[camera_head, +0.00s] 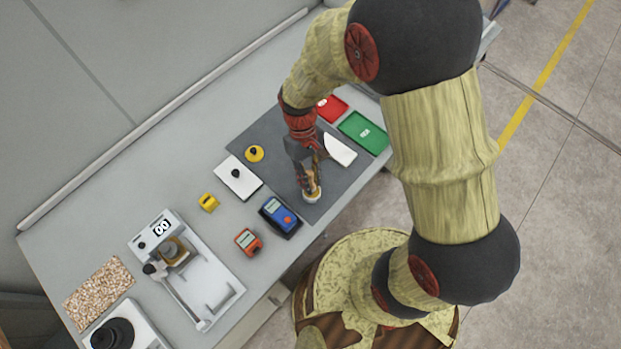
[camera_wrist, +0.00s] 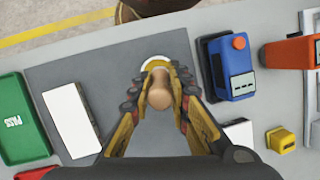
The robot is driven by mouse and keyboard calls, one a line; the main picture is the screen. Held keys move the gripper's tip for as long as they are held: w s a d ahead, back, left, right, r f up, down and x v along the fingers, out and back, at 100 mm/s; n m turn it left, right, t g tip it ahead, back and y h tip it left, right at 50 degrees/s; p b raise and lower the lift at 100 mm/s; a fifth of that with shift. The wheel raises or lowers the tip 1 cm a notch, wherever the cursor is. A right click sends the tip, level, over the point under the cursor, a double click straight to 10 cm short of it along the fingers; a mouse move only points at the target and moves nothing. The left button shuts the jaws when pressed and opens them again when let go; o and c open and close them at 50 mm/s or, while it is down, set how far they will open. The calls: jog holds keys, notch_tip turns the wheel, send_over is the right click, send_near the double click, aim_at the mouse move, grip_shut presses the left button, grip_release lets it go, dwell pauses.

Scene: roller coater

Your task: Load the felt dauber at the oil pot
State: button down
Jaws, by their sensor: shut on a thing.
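My gripper (camera_wrist: 160,88) points down over the front part of the dark grey mat (camera_head: 276,141). Its fingers are shut on a tan, rounded handle (camera_wrist: 160,93), which looks like the felt dauber. Just beyond the handle, a round pale rim (camera_wrist: 154,61) shows at mat level; it also shows below the fingertips in the head view (camera_head: 312,197). I cannot tell whether this rim is the oil pot or the dauber's felt pad. The dauber's lower end is hidden by the fingers and handle.
A blue device (camera_head: 279,214) stands close to my gripper, with an orange device (camera_head: 248,241) beyond. A white plate with a black knob (camera_head: 226,181), a yellow disc (camera_head: 250,157) and a yellow block (camera_head: 209,202) are nearby. Green (camera_head: 364,132) and red trays (camera_head: 332,106) lie beyond the mat.

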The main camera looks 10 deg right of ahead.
aim_at(311, 176)
jog(key=shift+f, duration=0.7)
dwell(1.7)
jog(key=shift+r+p, duration=2.7)
jog(key=shift+r, duration=0.9)
jog(key=shift+f, duration=0.1)
